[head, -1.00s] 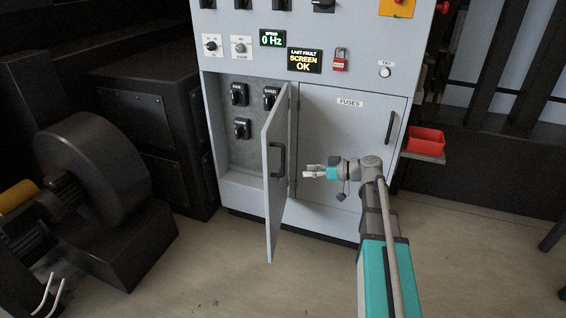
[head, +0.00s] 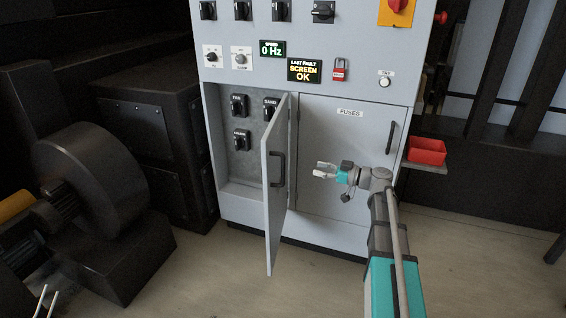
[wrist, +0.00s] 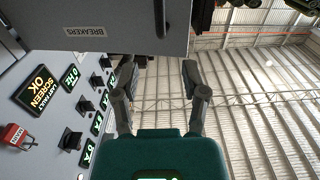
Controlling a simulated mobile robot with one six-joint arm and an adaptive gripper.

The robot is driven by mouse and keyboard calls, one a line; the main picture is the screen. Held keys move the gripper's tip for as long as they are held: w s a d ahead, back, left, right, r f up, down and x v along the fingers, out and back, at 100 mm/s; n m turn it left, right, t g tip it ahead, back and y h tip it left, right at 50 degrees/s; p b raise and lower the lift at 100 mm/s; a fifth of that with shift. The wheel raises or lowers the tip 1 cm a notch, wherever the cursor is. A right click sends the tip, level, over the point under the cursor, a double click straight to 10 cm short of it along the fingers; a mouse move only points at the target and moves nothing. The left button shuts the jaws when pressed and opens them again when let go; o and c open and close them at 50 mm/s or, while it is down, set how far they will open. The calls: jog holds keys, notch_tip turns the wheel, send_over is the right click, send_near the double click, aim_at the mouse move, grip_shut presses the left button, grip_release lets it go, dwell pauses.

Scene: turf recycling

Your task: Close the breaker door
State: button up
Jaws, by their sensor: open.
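The breaker door (head: 268,215) is a light grey panel with a dark bar handle (head: 277,169). It stands swung open, sticking out from the cabinet, with its hinge side at the middle of the cabinet. The open compartment (head: 240,170) behind it holds several black breaker switches. My gripper (head: 318,170) is open and empty, to the right of the door and in front of the fuses door. In the wrist view my gripper (wrist: 158,75) shows its two fingers apart, with the door (wrist: 90,22), labelled BREAKERS, close beyond them.
The fuses door (head: 345,160) is shut, right of the open compartment. A red bin (head: 427,151) sits on a shelf at the cabinet's right side. A large dark round machine (head: 90,190) stands at the left. The floor in front is clear.

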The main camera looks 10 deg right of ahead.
jog(key=x, duration=1.3)
jog(key=shift+s, duration=0.1)
grip_shut()
